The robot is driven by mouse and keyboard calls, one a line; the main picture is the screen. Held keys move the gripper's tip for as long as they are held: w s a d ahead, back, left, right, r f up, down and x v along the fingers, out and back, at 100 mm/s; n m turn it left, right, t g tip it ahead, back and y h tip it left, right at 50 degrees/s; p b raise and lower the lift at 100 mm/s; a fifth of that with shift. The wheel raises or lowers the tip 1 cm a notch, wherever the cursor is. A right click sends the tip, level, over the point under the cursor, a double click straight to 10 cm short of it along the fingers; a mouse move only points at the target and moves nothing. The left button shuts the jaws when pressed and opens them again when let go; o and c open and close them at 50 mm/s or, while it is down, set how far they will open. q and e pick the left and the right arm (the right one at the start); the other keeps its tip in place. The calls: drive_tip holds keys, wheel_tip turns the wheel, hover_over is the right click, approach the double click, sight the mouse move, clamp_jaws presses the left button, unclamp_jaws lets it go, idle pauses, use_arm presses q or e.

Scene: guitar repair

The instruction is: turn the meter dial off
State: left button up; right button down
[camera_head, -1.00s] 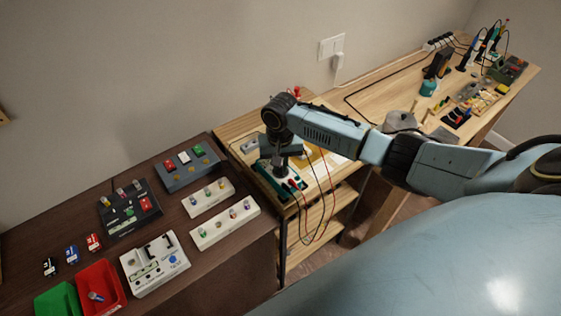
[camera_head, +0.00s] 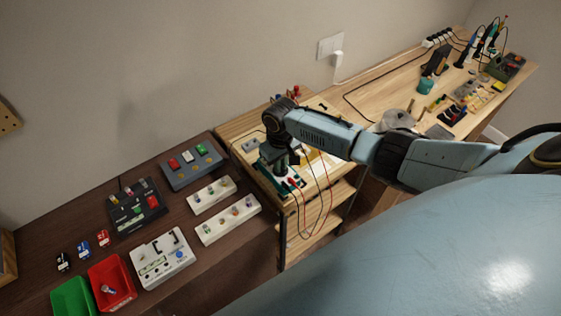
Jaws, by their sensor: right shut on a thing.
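The meter (camera_head: 284,189) is a dark green device near the front left corner of the light wood bench, with red and black leads (camera_head: 328,190) running from it and hanging over the front edge. My right gripper (camera_head: 281,166) points down over the meter from above, its arm coming in from the right. It is shut at the meter's face, on what appears to be the dial. The dial itself is hidden by the gripper, so its setting cannot be read. My left gripper is not in view.
Left, a dark table holds several pedals, including a white one (camera_head: 161,258), beside red (camera_head: 111,283) and green (camera_head: 73,298) bins. Right along the bench are a grey rounded object (camera_head: 396,119) and tools. A wall outlet (camera_head: 331,46) is behind.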

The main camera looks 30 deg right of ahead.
idle(0.3)
drive_tip(key=c, duration=1.5)
unclamp_jaws()
wheel_tip(320, 180, up, 13)
drive_tip(key=shift+r, duration=0.2)
